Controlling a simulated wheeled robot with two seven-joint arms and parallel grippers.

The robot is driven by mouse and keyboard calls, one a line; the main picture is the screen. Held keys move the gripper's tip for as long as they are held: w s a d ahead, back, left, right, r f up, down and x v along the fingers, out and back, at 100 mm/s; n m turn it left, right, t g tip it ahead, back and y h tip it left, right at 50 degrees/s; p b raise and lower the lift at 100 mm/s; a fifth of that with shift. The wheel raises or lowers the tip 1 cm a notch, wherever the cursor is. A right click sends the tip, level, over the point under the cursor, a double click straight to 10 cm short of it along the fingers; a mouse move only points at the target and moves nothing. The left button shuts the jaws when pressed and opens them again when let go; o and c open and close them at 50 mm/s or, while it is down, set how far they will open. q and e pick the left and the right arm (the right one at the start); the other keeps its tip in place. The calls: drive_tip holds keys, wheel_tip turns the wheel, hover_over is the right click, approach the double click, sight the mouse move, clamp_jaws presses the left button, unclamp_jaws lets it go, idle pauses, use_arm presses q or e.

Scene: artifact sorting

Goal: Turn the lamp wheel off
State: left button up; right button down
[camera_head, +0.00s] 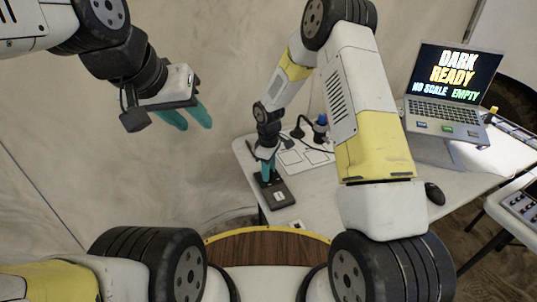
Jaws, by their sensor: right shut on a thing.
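A small black control box (281,201) with a pale label lies at the left corner of the white table. My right gripper (267,177) points down at the rear part of this box, its teal fingers shut on the lamp wheel. The fingers and the gripper body hide the wheel, so its position cannot be made out. My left gripper (196,122) hangs at the upper left, away from the table, with its teal fingers apart and nothing between them.
A laptop (442,115) reading "DARK READY", "NO SCALE" and "EMPTY" stands at the right of the table (315,205). A blue-topped dark item (320,128) and a white panel (290,157) lie behind my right gripper. A black mouse (434,193) is near the front edge.

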drive_tip(key=shift+w+n, duration=0.15)
drive_tip(key=shift+n, duration=0.35)
drive_tip(key=c, duration=0.9)
unclamp_jaws()
drive_tip(key=shift+c, duration=0.2)
drive_tip(key=shift+r, duration=3.95)
